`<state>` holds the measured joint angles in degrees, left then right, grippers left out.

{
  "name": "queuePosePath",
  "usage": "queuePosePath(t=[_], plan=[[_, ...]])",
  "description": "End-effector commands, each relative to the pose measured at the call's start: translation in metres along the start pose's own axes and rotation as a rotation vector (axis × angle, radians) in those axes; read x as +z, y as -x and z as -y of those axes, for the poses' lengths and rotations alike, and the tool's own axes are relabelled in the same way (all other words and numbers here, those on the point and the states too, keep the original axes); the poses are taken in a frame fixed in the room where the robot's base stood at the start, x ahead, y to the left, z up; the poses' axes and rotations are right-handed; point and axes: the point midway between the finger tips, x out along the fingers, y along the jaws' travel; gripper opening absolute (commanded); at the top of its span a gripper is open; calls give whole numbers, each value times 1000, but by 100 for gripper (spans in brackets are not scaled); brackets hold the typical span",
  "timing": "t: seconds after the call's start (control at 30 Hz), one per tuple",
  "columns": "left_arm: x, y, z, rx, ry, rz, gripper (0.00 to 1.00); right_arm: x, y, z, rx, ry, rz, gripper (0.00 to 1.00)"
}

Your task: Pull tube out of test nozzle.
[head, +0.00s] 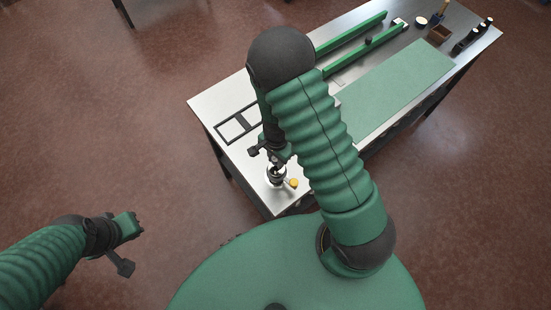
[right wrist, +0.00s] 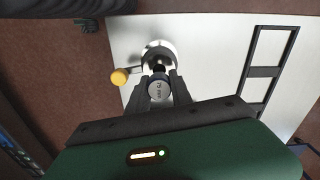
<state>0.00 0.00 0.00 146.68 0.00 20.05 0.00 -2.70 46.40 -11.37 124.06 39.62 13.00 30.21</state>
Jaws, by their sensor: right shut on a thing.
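My right gripper (right wrist: 158,88) is shut on the tube (right wrist: 157,91), whose round grey end with small lettering faces the right wrist camera. The test nozzle (right wrist: 158,52) is a shiny round metal fitting with a dark centre, just beyond the fingertips, with a yellow knob (right wrist: 119,76) on a side lever. The tube's far end is hidden, so I cannot tell whether it is still inside the nozzle. In the head view the right gripper (head: 277,163) is over the nozzle at the table's near corner. My left gripper (head: 129,243) is away from the table, its jaws unclear.
The metal table (head: 213,105) carries a black two-window frame (head: 240,124) beside the nozzle. Open floor surrounds the table.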

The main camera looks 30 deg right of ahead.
Motion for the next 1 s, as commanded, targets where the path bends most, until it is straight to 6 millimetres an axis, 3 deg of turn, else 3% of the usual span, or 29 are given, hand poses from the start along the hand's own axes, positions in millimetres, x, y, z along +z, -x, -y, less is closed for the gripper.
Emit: queuePosePath(t=[1.0], plan=[[-11,47,0,0,0,0,0,0,52,0,-1,-1,-1,0]])
